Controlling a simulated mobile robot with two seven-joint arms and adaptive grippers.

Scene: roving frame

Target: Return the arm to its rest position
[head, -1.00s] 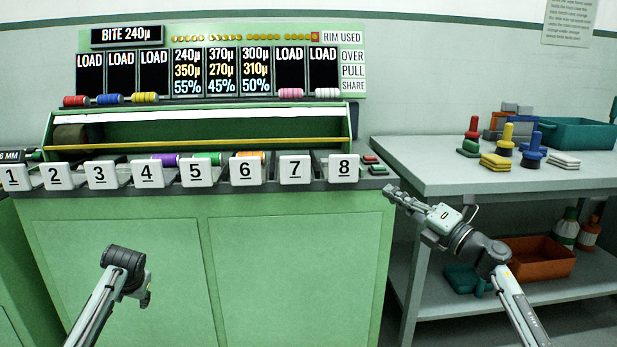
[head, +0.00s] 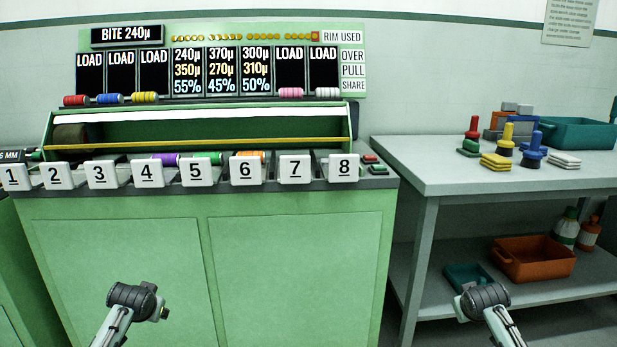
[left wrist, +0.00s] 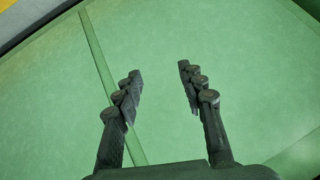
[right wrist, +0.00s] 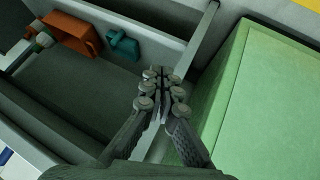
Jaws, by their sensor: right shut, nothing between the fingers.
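My left gripper (left wrist: 160,90) is open and empty in the left wrist view, with the green cabinet front beyond its fingers. In the head view my left arm (head: 137,300) is low at the bottom left, before the cabinet; its fingers are hidden there. My right gripper (right wrist: 160,76) is shut and empty in the right wrist view, with the shelf and the cabinet side beyond it. In the head view my right arm (head: 483,300) is low at the bottom right, its fingers hidden.
The green machine (head: 297,250) has numbered tags and several coloured spools along its top. A grey table (head: 430,175) at right bears coloured stamps, pads and a teal bin (head: 577,134). Its lower shelf holds an orange bin (head: 534,262), a small teal tray (head: 466,277) and bottles.

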